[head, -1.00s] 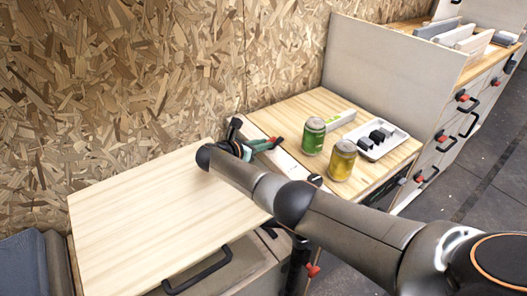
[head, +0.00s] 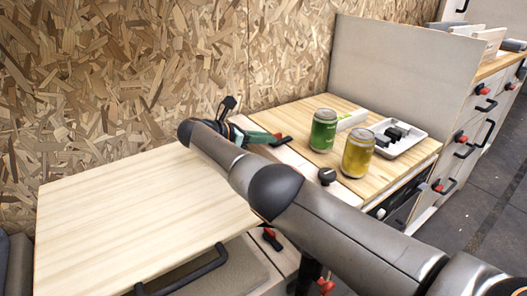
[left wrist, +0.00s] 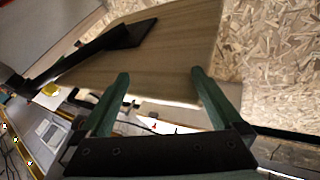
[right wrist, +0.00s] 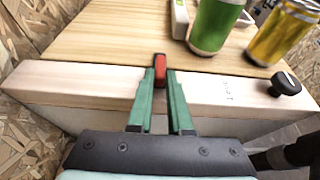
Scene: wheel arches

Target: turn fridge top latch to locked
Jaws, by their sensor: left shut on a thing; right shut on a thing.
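A small red latch (right wrist: 159,68) sits on the pale wooden strip beside the wooden top with the cans. My right gripper (right wrist: 159,78) has its green fingers closed on it from both sides. In the head view the right gripper (head: 262,137) is at the strip near the wall, and its fingers partly hide the latch. I cannot read the latch's setting. My left gripper (left wrist: 159,82) shows only in the left wrist view.
A black knob (right wrist: 283,85) stands farther along the strip. A green can (head: 323,130), a yellow can (head: 358,153) and a white tray (head: 412,143) stand on the wooden top. A pale panel (head: 130,215) lies left.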

